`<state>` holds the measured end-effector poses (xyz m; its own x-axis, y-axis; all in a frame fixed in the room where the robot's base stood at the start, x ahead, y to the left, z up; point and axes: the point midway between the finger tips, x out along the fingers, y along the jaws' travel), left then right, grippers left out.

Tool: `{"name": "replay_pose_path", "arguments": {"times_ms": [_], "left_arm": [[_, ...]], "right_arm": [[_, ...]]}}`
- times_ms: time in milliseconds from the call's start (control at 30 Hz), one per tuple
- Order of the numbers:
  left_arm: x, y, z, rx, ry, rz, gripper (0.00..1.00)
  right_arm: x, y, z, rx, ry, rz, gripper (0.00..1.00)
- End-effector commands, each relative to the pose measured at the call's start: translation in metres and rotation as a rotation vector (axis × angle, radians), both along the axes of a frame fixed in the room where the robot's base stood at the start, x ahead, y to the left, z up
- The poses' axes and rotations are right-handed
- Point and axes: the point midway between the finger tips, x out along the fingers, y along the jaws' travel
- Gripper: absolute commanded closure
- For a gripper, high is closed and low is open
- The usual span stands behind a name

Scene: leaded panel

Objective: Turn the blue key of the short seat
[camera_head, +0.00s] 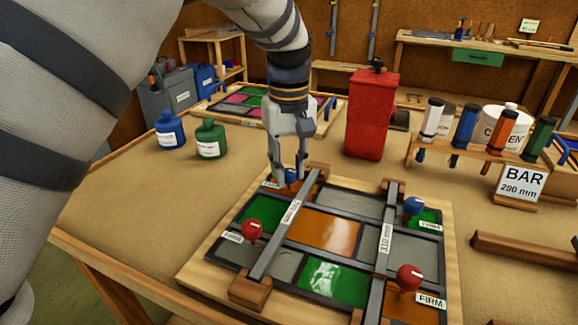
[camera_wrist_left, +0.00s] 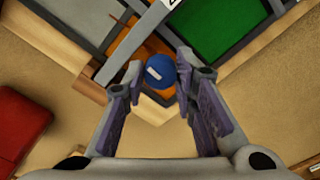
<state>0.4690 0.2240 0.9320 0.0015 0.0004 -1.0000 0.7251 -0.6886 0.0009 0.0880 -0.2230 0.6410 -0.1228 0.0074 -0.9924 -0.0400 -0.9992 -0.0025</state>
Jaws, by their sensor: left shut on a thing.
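The leaded panel (camera_head: 265,235) lies on a wooden board, with two grey bars across it. A blue key (camera_head: 291,175) stands at the far end of the left bar. My left gripper (camera_head: 289,170) points down with its fingers shut on this key. In the left wrist view the round blue key (camera_wrist_left: 161,72) sits between the fingertips. A second blue key (camera_head: 414,206) stands near the far end of the right bar. Red keys (camera_head: 252,229) (camera_head: 409,277) stand near the front ends of the bars. My right gripper is not in view.
A red canister (camera_head: 371,115) stands behind the panel, close to the right of my left gripper. Blue (camera_head: 170,129) and green (camera_head: 210,139) bottles stand to the left. A rack of tubes (camera_head: 480,160) and a bar sign (camera_head: 521,183) are at the right.

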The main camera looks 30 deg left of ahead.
Motion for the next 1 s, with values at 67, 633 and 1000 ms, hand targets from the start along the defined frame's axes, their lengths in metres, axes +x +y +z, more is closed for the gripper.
{"name": "replay_pose_path", "arguments": {"times_ms": [67, 633, 1000], "left_arm": [[-0.001, 0.000, -0.003, -0.001, 0.009, -0.001, 1.00], [0.000, 0.000, 0.006, -0.001, 0.001, -0.002, 0.54], [0.000, 0.000, 0.097, -0.001, 0.001, -0.002, 0.54]], "right_arm": [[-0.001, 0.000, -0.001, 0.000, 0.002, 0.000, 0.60], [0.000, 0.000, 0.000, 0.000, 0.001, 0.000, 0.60], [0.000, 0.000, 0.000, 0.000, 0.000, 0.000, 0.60]]}}
